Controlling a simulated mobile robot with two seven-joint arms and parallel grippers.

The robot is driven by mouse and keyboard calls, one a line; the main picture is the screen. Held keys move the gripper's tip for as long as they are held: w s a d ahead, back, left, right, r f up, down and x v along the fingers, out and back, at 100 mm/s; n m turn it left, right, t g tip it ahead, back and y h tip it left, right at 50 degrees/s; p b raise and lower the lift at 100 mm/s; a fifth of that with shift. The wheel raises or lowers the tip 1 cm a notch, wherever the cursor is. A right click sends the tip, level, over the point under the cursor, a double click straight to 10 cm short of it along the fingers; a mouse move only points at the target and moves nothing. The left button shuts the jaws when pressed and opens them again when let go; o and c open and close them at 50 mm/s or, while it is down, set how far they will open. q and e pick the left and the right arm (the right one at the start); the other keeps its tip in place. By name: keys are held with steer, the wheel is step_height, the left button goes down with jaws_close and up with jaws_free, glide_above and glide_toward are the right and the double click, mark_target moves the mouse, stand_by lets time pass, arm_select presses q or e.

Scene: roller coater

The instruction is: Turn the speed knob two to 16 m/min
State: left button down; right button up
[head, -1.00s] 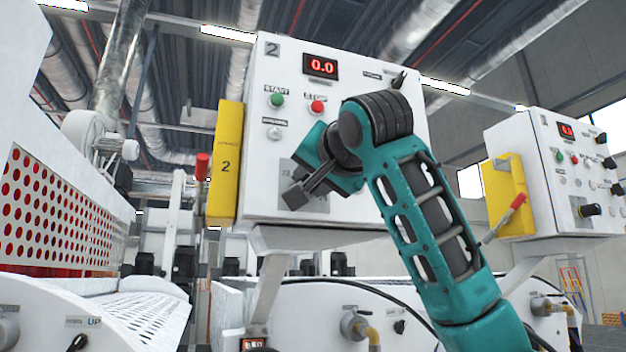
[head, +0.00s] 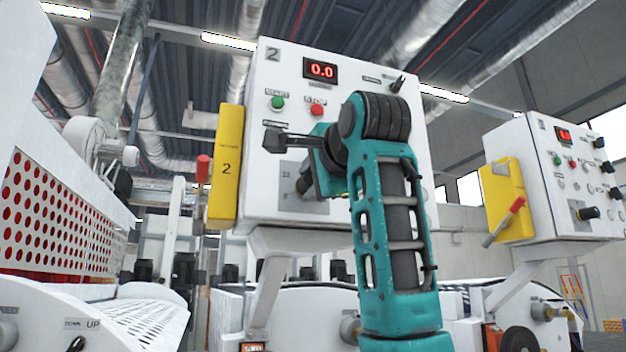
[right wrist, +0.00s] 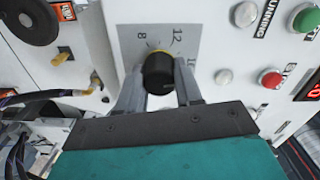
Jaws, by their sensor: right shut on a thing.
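The speed knob two is a black round knob on a grey scale plate on white panel 2 (head: 345,130). In the right wrist view the knob (right wrist: 158,72) stands between the two grey fingers of my right gripper (right wrist: 158,92), which is shut on it. The grey plate (right wrist: 132,42) shows an 8 and a 12; a further number is partly covered, and the pointer cannot be read. In the head view my right gripper (head: 290,160) reaches the plate from the right, partly hiding knob and plate. The red display (head: 321,71) reads 0.0. My left gripper is not in view.
A green button (head: 277,103) and a red button (head: 317,109) sit above the plate. A similar panel (head: 545,190) stands at the right. White machine housings lie below.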

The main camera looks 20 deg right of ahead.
steer(key=shift+m, duration=0.7)
steer(key=o, duration=1)
steer(key=shift+s, duration=0.1)
steer(key=s+b, duration=0.1)
steer(key=s, duration=0.3)
steer(key=s+b, duration=0.1)
steer(key=s, duration=0.3)
steer(key=s+b, duration=0.1)
steer(key=s, duration=0.3)
steer(key=shift+s+d, duration=0.25)
steer(key=shift+s, duration=0.15)
steer(key=shift+w, duration=0.1)
